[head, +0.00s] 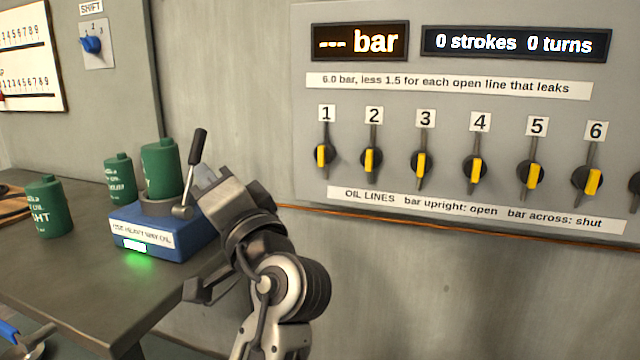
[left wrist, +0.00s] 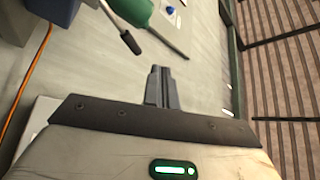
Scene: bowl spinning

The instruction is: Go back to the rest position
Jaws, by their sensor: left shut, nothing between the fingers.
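My left gripper (head: 207,178) is shut and empty. In the head view it is raised beside the black-handled lever (head: 196,150) of a blue pump unit (head: 165,240), its tips partly overlapped by the lever; I cannot tell whether they touch. My right gripper is not in view.
Green bottles (head: 44,208) and (head: 120,178) stand on the dark table (head: 75,275). A wall panel (head: 440,140) with several yellow-barred valves stands behind, to the right. An orange line (head: 440,228) runs below it. A blue-handled object (head: 15,335) shows at lower left.

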